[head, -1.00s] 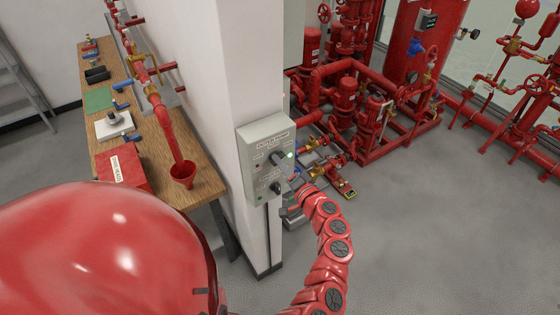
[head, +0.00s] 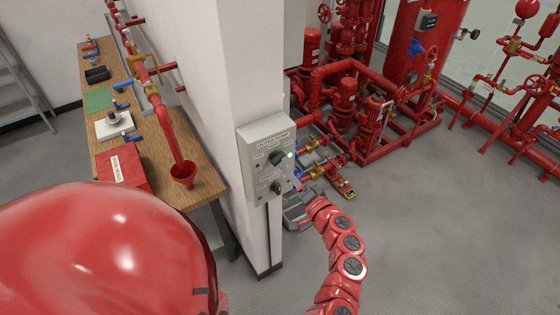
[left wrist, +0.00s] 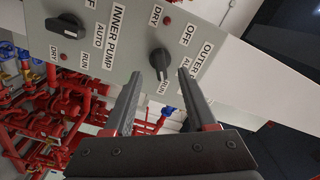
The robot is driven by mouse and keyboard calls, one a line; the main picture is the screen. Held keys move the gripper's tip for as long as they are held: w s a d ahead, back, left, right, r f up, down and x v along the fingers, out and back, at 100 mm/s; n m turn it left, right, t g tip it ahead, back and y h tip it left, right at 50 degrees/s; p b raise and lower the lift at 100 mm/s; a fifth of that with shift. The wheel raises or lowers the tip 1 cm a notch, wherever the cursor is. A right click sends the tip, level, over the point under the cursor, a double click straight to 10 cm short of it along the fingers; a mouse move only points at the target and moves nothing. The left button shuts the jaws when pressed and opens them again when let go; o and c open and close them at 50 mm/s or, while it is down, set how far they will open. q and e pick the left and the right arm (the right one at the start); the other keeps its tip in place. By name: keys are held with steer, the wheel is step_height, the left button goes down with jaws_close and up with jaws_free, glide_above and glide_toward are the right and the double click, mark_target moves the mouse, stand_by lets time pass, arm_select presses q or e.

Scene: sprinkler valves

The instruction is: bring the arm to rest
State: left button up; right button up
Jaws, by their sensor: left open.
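The grey pump control panel (head: 252,168) is mounted on the white column, with an upper dark knob (head: 277,158) and a lower dark knob (head: 276,188). My left gripper (head: 297,190) is just right of the panel, open and empty. In the left wrist view its two fingers (left wrist: 159,76) are spread apart, with the outer pump knob (left wrist: 160,60) showing beyond the gap. That knob appears to point towards RUN. The inner pump knob (left wrist: 66,27) is at upper left; its setting is unclear. My right gripper is out of view.
The white column (head: 232,70) stands beside a wooden bench (head: 205,188) with a red pipe funnel (head: 183,172) and a red box (head: 122,168). Red pumps and pipework (head: 345,100) fill the back. The grey floor (head: 450,220) at right is clear.

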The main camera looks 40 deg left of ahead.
arm_select(q)
steer(key=shift+s+d, duration=0.2)
steer(key=shift+d, duration=0.25)
